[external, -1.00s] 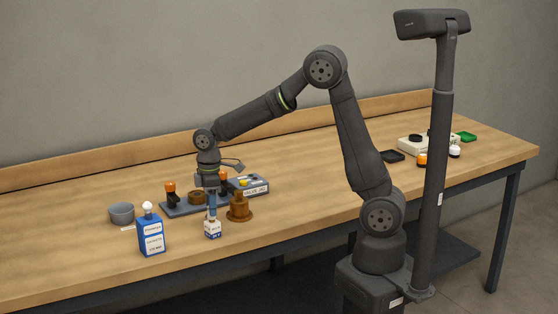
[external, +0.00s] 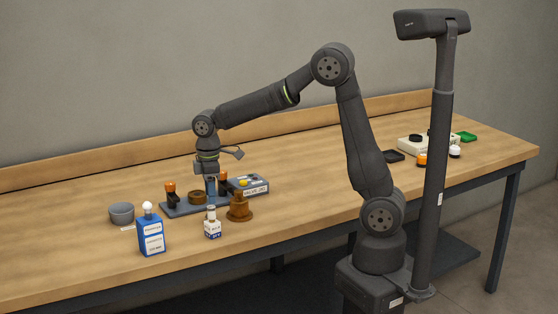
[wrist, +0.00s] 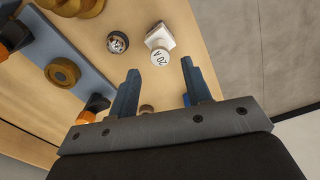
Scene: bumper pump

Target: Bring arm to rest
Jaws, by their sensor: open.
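My gripper (external: 211,190) is open with nothing between its fingers. It points down, a little above and behind a small white and blue bottle (external: 212,226) with a light cap, which stands upright on the bench.
A grey tray (external: 178,210) holds orange-topped posts and a brown ring. A brown stepped part (external: 240,209), a blue bottle (external: 151,235) and a grey bowl (external: 121,213) stand nearby. A labelled box (external: 250,185) sits behind. The bench middle is mostly clear.

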